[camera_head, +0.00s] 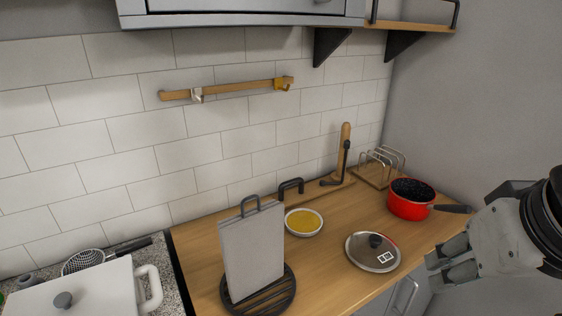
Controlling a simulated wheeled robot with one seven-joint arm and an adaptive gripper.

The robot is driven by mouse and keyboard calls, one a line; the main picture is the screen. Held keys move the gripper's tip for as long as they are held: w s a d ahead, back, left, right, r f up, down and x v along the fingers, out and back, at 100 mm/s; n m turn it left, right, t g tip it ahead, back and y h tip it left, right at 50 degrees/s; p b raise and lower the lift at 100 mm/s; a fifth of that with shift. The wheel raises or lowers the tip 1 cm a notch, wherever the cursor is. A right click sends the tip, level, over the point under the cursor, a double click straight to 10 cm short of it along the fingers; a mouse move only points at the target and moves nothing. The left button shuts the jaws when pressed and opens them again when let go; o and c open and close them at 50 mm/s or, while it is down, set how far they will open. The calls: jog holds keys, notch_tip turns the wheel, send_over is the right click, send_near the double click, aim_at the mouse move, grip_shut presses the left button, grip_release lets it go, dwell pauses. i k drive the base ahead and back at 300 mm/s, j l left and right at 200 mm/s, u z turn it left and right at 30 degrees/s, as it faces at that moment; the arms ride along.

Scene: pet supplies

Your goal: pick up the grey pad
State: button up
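A light grey, flat upright slab (253,250), the only thing that looks like the grey pad, stands at the middle front of the wooden counter. It rests on or in a round black slatted stand (235,307), whose dark loop shows above its top edge. My gripper (437,268) is at the right, over the counter's front right edge, well apart from the slab and near a glass lid. Its fingers point left. They overlap in this view, so whether they are open or shut does not show. Nothing is visibly held.
A glass lid (361,252) lies between the slab and my gripper. A red pot (409,200) stands behind it, its handle pointing right. A bowl with yellow contents (304,222) is just right of the slab. A white lidded pot (90,290) is at left. A wire rack (383,160) is at back right.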

aim_at(252, 240)
jog(key=k, duration=0.6)
jog(key=l+u, duration=0.15)
jog(key=u, duration=1.3)
jog(key=l+u, duration=0.1)
jog(key=l, duration=0.45)
jog(key=k+l+u, duration=0.1)
jog(key=l, duration=0.45)
jog(key=i, duration=0.4)
